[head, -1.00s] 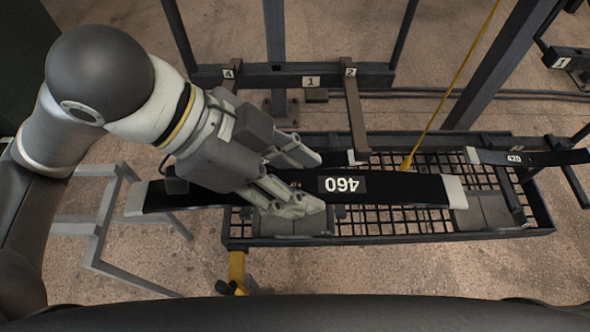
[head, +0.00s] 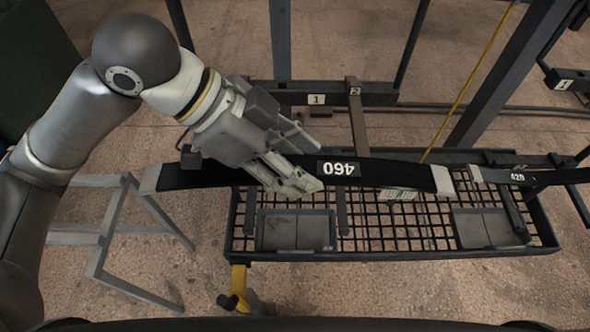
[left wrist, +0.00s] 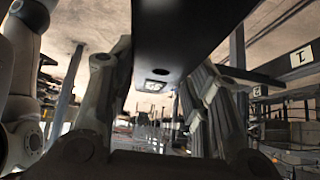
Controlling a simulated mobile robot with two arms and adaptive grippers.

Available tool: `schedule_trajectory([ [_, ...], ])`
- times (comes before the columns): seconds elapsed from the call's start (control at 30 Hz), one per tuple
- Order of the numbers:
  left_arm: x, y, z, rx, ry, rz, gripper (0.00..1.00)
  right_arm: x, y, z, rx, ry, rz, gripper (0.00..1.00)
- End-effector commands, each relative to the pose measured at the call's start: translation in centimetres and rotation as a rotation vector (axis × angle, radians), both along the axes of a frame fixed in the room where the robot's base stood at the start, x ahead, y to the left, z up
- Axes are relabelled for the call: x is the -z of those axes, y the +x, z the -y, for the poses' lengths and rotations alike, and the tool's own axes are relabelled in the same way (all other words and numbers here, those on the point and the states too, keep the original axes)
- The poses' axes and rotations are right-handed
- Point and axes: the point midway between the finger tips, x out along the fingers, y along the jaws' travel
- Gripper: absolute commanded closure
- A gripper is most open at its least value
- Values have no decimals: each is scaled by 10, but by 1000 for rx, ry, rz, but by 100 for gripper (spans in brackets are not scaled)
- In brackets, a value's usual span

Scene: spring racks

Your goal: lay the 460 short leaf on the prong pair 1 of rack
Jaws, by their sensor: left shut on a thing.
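The 460 leaf (head: 390,176) is a long black bar with pale ends and a white 460 label, upside down in the head view. My left gripper (head: 305,163) is shut on it near its middle and holds it above the mesh cart. In the left wrist view, the leaf (left wrist: 175,40) runs between the two fingers. The rack (head: 380,98) labelled 1 stands behind. Its right prong (head: 356,120), tagged 2, reaches toward the leaf, and its front end meets the leaf's far edge in the picture. I cannot tell whether they touch. My gripper hides the left prong.
The mesh cart (head: 420,240) holds grey pads (head: 295,229) and a small pale card (head: 398,194). A grey stand (head: 115,235) is at the left. A yellow cord (head: 465,85) slants down to the cart.

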Motion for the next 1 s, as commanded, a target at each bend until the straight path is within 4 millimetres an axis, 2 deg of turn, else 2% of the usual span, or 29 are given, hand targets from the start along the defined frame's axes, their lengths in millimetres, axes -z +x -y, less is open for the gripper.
schedule_trajectory([
  [1.0, 1, 84, 1, 0, -7, 4, 96, -21, -3, -4, 0, 4, -4, 100],
])
